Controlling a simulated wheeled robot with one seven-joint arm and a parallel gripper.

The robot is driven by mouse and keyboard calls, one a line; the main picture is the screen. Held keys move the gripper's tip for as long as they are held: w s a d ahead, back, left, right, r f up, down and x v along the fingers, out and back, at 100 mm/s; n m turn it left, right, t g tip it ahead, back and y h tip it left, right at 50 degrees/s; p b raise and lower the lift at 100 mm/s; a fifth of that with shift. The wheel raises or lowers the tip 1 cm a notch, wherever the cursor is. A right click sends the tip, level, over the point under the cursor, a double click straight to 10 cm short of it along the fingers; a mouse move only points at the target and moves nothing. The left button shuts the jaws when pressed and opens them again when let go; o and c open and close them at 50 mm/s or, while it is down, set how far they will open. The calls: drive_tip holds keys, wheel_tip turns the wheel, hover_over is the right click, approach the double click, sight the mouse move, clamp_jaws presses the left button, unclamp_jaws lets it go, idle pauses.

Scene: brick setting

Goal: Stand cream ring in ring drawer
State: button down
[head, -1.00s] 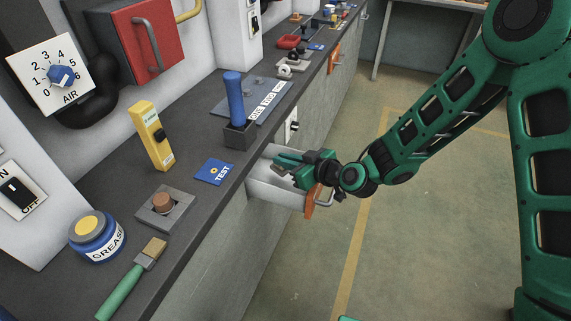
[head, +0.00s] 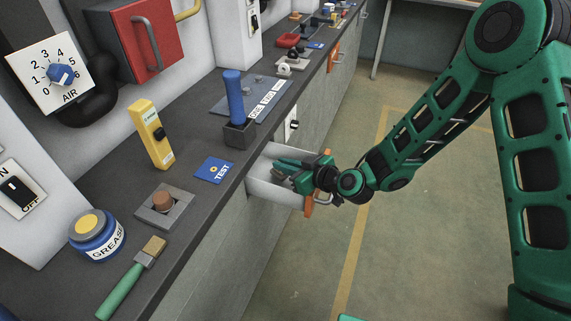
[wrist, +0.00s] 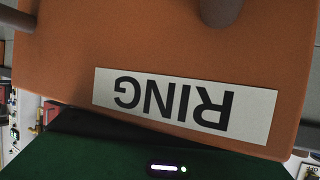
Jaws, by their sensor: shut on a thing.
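The ring drawer (head: 272,190) is pulled out from the bench, with pale walls and an orange front (head: 309,200). Its front (wrist: 150,45) fills much of the wrist view, with a RING label that reads upside down there. My green gripper (head: 284,170) reaches over the front, its fingers low inside the drawer. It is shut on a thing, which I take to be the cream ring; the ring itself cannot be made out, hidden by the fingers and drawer. The fingers are out of sight in the wrist view.
The floor (head: 420,220) to the right is clear.

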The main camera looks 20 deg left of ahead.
drive_tip(key=c, duration=1.9)
unclamp_jaws()
drive_tip(key=shift+f, duration=0.15)
drive_tip(key=shift+o, duration=0.2)
drive_tip(key=shift+r, duration=0.4)
drive_tip(key=v, duration=1.2)
drive_tip(key=shift+r, duration=0.35)
